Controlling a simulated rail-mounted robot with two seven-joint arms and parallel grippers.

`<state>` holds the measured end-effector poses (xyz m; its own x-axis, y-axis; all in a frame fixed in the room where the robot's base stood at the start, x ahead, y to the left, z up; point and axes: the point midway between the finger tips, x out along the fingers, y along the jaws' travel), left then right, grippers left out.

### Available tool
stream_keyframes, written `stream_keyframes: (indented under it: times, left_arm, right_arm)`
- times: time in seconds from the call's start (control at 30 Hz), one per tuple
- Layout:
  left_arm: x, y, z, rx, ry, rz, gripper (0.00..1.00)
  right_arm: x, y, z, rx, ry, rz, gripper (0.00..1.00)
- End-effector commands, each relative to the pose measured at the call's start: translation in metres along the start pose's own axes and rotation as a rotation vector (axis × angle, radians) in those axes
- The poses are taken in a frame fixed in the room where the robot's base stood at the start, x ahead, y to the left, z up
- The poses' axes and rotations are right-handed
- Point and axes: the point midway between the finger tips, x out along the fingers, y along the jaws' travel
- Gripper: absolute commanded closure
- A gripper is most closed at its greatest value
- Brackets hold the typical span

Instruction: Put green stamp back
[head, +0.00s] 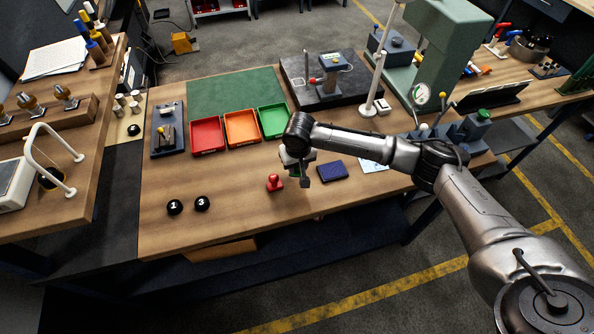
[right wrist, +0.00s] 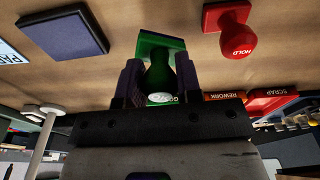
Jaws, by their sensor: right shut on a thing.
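The green stamp (right wrist: 152,48) is between the two fingers of my right gripper (right wrist: 159,84) in the right wrist view. The fingers are shut on its handle, and its wide base points to the wooden bench. I cannot tell whether the base touches the bench. In the head view my right gripper (head: 298,172) is over the front of the bench, between the red stamp and the dark blue pad, and mostly hides the green stamp. The red HOLD stamp (head: 274,183) stands upright just left of it. The dark blue pad (head: 332,171) lies to its right. My left gripper is out of view.
Red (head: 207,135), orange (head: 242,128) and green (head: 273,121) trays stand behind the gripper. Two black balls (head: 188,205) sit at the front left. A printed card (head: 372,165) lies right of the pad. Bare wood lies between the balls and the red stamp.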

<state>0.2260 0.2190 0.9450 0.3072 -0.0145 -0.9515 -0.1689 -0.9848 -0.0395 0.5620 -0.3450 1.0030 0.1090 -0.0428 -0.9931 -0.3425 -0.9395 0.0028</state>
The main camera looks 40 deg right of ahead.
Motion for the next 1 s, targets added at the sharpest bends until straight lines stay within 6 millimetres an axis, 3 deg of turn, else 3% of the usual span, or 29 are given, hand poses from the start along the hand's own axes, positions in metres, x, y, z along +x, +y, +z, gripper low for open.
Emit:
stream_keyframes:
  times: [0.23, 0.67, 0.7, 0.93, 1.0]
  left_arm:
    - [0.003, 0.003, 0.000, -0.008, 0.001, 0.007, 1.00]
    - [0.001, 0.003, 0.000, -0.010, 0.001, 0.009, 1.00]
    - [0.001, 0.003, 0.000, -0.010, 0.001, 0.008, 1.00]
    - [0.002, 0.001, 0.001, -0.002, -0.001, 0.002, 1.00]
    - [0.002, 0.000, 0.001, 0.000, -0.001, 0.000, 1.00]
  right_arm:
    - [0.031, 0.000, 0.004, 0.000, -0.002, 0.001, 0.83]
    - [0.035, 0.000, 0.005, 0.000, -0.001, -0.001, 0.83]
    - [0.035, 0.000, 0.005, -0.001, 0.000, -0.001, 0.64]
    - [0.035, 0.000, 0.005, -0.001, 0.000, 0.000, 0.42]
    - [0.035, 0.000, 0.005, -0.001, 0.000, 0.000, 0.42]
